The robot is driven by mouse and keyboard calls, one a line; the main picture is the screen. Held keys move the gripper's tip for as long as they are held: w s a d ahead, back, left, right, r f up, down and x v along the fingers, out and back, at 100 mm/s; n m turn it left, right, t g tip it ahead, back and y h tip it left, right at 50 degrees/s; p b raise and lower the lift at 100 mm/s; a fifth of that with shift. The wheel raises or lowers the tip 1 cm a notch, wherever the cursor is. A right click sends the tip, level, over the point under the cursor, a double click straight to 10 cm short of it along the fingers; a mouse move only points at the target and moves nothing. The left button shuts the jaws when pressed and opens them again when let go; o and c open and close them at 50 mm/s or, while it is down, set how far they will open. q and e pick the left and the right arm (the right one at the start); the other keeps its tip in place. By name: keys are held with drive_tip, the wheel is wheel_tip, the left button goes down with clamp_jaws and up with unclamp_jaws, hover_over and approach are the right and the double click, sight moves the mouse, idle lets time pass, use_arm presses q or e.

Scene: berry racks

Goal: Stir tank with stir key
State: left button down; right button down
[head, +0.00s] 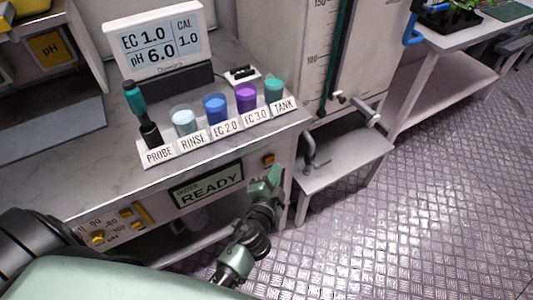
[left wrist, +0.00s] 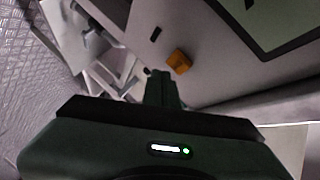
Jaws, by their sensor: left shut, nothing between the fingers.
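A tall pale tank (head: 290,40) with a level scale and a dark vertical tube stands behind the bench's right end. An orange key (head: 268,160) sits on the bench's front panel, right of a display reading READY (head: 208,187); I take it for the stir key, though no label on it is readable. It also shows in the left wrist view (left wrist: 179,61). My left gripper (head: 274,174) is shut and empty, just in front of the panel near the orange key. Its fingers in the left wrist view (left wrist: 160,76) point close beside the key. My right gripper is out of view.
A labelled rack (head: 190,152) with a probe and several coloured cups stands on the bench top, before a meter screen (head: 160,45). A low stand with a pipe (head: 313,160) lies right of the bench. The metal floor (head: 430,210) is open at right.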

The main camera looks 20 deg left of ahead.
use_arm(q)
drive_tip(key=shift+w+r, duration=0.1)
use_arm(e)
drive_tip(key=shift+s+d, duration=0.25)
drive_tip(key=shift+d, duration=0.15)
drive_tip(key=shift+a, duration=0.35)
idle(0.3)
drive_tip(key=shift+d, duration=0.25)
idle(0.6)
use_arm(q)
drive_tip(key=shift+w+a, duration=0.1)
drive_tip(key=shift+a, duration=0.1)
drive_tip(key=shift+w+a, duration=0.15)
drive_tip(key=shift+a, duration=0.05)
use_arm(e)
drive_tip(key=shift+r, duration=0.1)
use_arm(q)
drive_tip(key=shift+w+a, duration=0.3)
drive_tip(key=shift+a, duration=0.05)
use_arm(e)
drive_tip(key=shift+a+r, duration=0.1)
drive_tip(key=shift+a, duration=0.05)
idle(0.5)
use_arm(q)
drive_tip(key=shift+s, duration=0.1)
drive_tip(key=shift+s+d, duration=0.5)
drive_tip(key=shift+d, duration=0.2)
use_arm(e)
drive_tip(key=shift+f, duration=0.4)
